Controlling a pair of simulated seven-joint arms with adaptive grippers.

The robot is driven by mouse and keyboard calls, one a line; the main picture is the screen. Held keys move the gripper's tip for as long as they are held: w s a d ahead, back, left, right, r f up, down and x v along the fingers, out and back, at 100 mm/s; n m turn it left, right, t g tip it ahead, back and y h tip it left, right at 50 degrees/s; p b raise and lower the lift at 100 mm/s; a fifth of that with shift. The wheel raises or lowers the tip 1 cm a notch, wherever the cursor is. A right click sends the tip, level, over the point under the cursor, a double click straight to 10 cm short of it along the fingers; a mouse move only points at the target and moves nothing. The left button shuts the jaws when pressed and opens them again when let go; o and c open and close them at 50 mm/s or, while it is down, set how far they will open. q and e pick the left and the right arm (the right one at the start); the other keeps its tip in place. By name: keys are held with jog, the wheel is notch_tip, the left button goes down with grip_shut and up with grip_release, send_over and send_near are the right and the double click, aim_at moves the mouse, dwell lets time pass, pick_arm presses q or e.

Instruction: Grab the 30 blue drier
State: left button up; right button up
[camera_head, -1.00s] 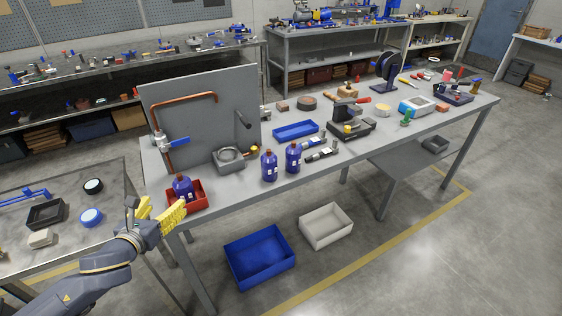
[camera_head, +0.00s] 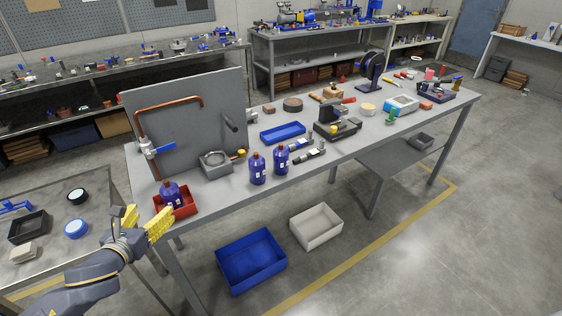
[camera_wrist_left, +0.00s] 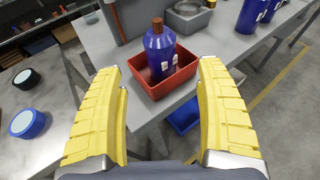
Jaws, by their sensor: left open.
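A dark blue bottle with a brown cap (camera_head: 170,195) stands in a red tray (camera_head: 185,210) at the near left corner of the grey workbench. Two similar blue bottles, one (camera_head: 257,170) and another (camera_head: 281,160), stand on the bench to its right. I cannot read a 30 on any label. My left gripper (camera_head: 146,222) has yellow fingers and is open and empty, just off the bench corner before the red tray. In the left wrist view, the bottle (camera_wrist_left: 160,52) and tray (camera_wrist_left: 178,84) lie ahead, between the spread fingers. My right gripper is not in view.
An upright grey panel with a copper pipe (camera_head: 172,107) stands behind the tray. A side table (camera_head: 50,215) at left holds round tins. A blue bin (camera_head: 250,260) and a white bin (camera_head: 316,227) are on the floor.

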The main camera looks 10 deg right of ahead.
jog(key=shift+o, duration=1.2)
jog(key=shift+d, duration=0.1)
